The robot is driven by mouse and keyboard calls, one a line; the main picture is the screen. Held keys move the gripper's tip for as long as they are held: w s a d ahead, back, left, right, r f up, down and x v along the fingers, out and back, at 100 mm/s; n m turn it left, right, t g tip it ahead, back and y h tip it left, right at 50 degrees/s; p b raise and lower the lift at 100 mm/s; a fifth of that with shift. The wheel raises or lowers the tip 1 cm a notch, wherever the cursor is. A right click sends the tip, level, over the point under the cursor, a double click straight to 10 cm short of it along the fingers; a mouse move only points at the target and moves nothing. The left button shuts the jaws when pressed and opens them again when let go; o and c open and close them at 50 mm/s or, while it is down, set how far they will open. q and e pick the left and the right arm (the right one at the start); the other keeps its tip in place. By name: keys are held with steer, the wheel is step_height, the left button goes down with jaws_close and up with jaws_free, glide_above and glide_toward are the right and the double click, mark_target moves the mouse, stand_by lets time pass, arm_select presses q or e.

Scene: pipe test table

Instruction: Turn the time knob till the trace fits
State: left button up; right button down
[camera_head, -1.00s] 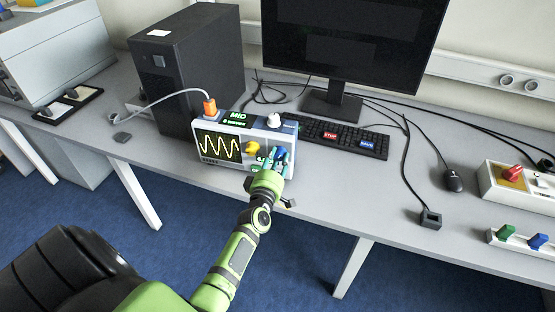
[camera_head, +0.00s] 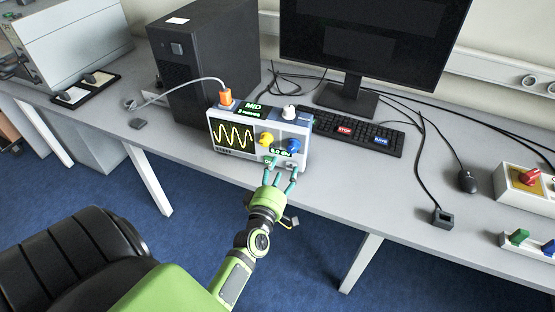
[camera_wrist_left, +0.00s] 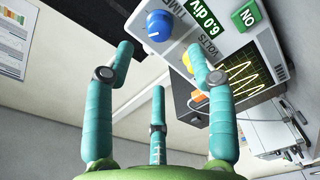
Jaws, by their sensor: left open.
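The oscilloscope (camera_head: 214,155) stands on the table with a yellow wave on its dark screen (camera_head: 233,137). Its blue knob (camera_head: 291,144), by the word TIME, also shows clear of the fingers in the left wrist view (camera_wrist_left: 159,25). The yellow knob (camera_head: 266,139) is left of it, and a finger partly hides it in the wrist view. The wrist view shows a "6.0 div" readout (camera_wrist_left: 208,12). A top display (camera_head: 253,108) reads MID and what looks like "2 waves". My left gripper (camera_head: 281,172) is open and empty, in front of and below the knobs.
An orange plug (camera_head: 225,97) with a grey cable and a white knob (camera_head: 289,112) sit on top of the oscilloscope. A black computer tower (camera_head: 205,60) stands behind left. A keyboard (camera_head: 372,134) with STOP and blue keys lies to the right. The table front edge is clear.

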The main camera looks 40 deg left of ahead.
arm_select(q)
steer(key=shift+v, duration=1.65)
steer(key=s+d+f+m+g+h, duration=0.2)
steer(key=s+d+f+m, duration=0.2)
steer(key=f, duration=0.6)
steer(key=s+d+f+m+g+h, duration=0.2)
steer(key=s+d+f+m+g, duration=0.1)
steer(key=f, duration=0.6)
steer(key=s+d+f+m+g+h, duration=0.2)
steer(key=s+d+f+m, duration=0.2)
steer(key=f, duration=0.6)
steer(key=s+f+m+g, duration=0.4)
steer(key=s+f, duration=0.3)
steer(key=s, duration=0.6)
steer(key=s+a+f+m+g, duration=0.1)
steer(key=s+f+m+g, duration=0.4)
steer(key=s, duration=0.9)
steer(key=shift+a+f+m, duration=0.3)
steer(key=shift+f, duration=0.55)
steer(key=shift+s, duration=0.1)
